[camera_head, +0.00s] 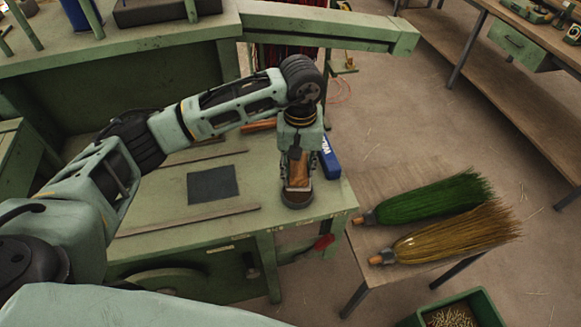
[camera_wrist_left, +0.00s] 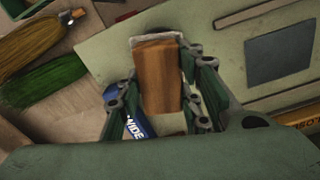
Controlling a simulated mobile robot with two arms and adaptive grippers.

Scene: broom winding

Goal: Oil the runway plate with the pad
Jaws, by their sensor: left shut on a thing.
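My left gripper (camera_head: 298,172) points down over the right end of the green bench and is shut on the pad (camera_head: 299,184). The pad is a wooden block with a pale edge at its far end. In the left wrist view the wood (camera_wrist_left: 158,80) sits between the two fingers. A round dark dish (camera_head: 297,202) lies under the pad; I cannot tell whether they touch. The runway plate, which looks like the dark grey square (camera_head: 212,185), lies flat to the left of the gripper, apart from it. It also shows in the left wrist view (camera_wrist_left: 279,59). My right gripper is not in view.
A blue lettered box (camera_head: 331,158) lies close right of the gripper. A wooden handle (camera_head: 259,126) lies behind it. Green (camera_head: 430,200) and yellow (camera_head: 455,234) brooms lie on a low table at the right. The bench between plate and gripper is clear.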

